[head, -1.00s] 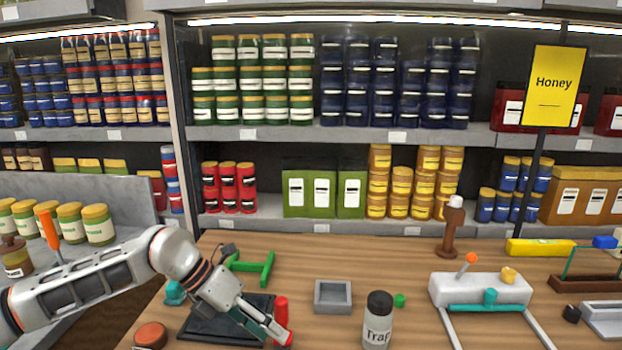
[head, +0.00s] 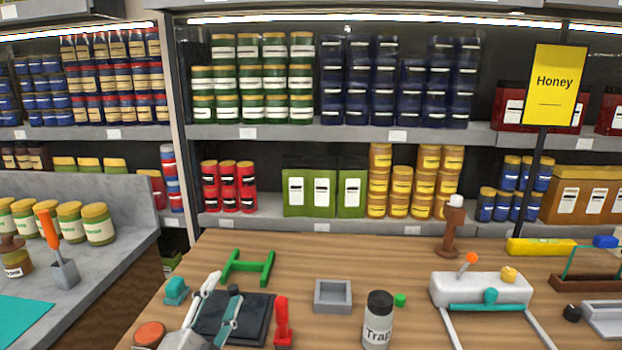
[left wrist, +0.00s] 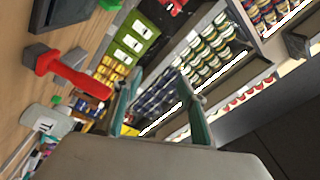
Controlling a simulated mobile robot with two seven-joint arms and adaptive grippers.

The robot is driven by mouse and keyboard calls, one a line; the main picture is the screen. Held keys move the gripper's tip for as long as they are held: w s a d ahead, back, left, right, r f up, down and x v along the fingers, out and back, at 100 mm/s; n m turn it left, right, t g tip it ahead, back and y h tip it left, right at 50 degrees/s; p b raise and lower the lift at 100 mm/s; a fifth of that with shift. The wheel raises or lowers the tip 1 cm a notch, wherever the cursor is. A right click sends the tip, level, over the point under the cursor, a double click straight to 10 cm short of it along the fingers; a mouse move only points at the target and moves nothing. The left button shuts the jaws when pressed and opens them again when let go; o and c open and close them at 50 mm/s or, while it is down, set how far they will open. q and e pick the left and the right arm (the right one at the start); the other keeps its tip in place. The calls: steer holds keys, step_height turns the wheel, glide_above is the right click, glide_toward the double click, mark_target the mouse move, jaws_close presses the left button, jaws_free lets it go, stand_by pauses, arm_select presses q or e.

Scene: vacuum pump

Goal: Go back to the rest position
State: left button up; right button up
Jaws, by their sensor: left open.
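My left gripper (head: 223,285) is low at the left of the head view, over the dark pad (head: 262,306). It is open, with nothing between its fingers. In the left wrist view its two teal-sided fingers (left wrist: 160,82) stand apart, with shelves behind them. A red upright piece (head: 282,322) stands on the wooden table at the pad's right edge, apart from the gripper. It also shows in the left wrist view (left wrist: 72,74). My right gripper is in neither view.
Near the left gripper are a green frame (head: 248,267), a teal piece (head: 175,291) and a red-brown round piece (head: 149,334). A grey tray (head: 318,296) and a Trap bottle (head: 378,322) stand farther right. A grey counter (head: 117,262) is at the left.

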arm_select(q)
steer(key=s+a+f+n+g+y, duration=0.5)
steer(key=s+a+f, duration=0.2)
steer(key=a+f, duration=0.5)
steer(key=s+a+f+n+g+y, duration=0.1)
steer(key=s+a+f+g, duration=0.3)
steer(key=s+f, duration=0.3)
steer(key=s+a+f+n+g+y, duration=0.1)
steer(key=s+a+f+g, duration=0.25)
steer(key=s, duration=0.55)
steer(key=w+d+f+n+t+h, duration=0.1)
steer(key=d+f+t+h, duration=0.3)
steer(key=d+f, duration=1.1)
steer(key=n+h, duration=0.1)
steer(key=h, duration=0.1)
steer(key=shift+w+d+f+n+h, duration=0.2)
steer(key=shift+w+f+n+h, duration=0.1)
steer(key=shift+f, duration=0.05)
